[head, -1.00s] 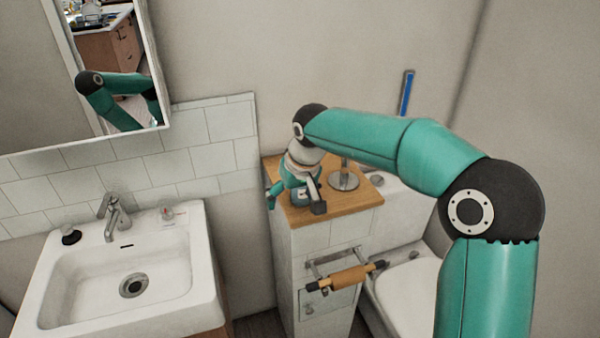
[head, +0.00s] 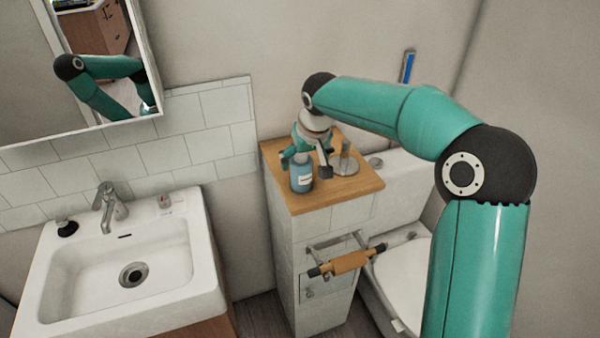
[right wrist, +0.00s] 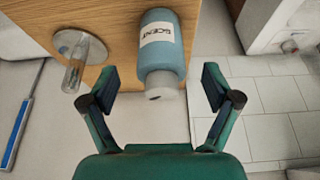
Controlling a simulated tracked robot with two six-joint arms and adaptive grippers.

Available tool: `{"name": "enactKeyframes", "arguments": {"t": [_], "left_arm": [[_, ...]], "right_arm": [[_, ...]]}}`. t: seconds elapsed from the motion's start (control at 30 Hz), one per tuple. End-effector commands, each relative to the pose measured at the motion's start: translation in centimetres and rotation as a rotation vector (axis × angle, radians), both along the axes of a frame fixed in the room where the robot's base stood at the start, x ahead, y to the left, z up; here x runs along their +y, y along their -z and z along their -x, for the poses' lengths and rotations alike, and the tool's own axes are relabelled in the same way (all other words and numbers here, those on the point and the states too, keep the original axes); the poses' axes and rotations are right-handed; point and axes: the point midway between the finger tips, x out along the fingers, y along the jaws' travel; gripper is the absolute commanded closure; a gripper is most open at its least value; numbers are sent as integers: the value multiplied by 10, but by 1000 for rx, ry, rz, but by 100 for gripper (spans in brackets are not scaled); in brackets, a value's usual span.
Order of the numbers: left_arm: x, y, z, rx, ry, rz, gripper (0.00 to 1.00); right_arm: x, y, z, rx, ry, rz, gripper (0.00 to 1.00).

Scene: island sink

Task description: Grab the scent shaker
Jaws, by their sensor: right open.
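The scent shaker (head: 301,178) is a blue bottle with a white label. It stands upright near the left part of the wooden cabinet top (head: 350,187). In the right wrist view the shaker (right wrist: 162,48) shows its "SCENT" label and a grey cap. My right gripper (head: 306,160) is just behind and above the shaker in the head view. In the right wrist view its two fingers (right wrist: 158,88) are spread wide, with the capped end of the shaker between them in the picture and a visible space on each side. My left gripper is not in view.
A metal stand with a round base (head: 345,166) is close beside the shaker on the cabinet top; it also shows in the right wrist view (right wrist: 80,50). A toilet (head: 405,275) is to the right, a white sink (head: 60,285) to the left. A tiled wall is behind.

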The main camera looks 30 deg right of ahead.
Motion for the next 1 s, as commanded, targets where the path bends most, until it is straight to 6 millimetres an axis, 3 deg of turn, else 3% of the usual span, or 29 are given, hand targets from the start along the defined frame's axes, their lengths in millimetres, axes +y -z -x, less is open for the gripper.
{"name": "enactKeyframes", "arguments": {"t": [0.43,0.73,1.0], "left_arm": [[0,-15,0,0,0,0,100],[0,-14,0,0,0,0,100],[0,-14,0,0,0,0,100]], "right_arm": [[-5,45,-18,4,1,-1,12],[-5,50,-20,1,1,-1,12],[-5,49,-20,1,1,-1,57]]}}
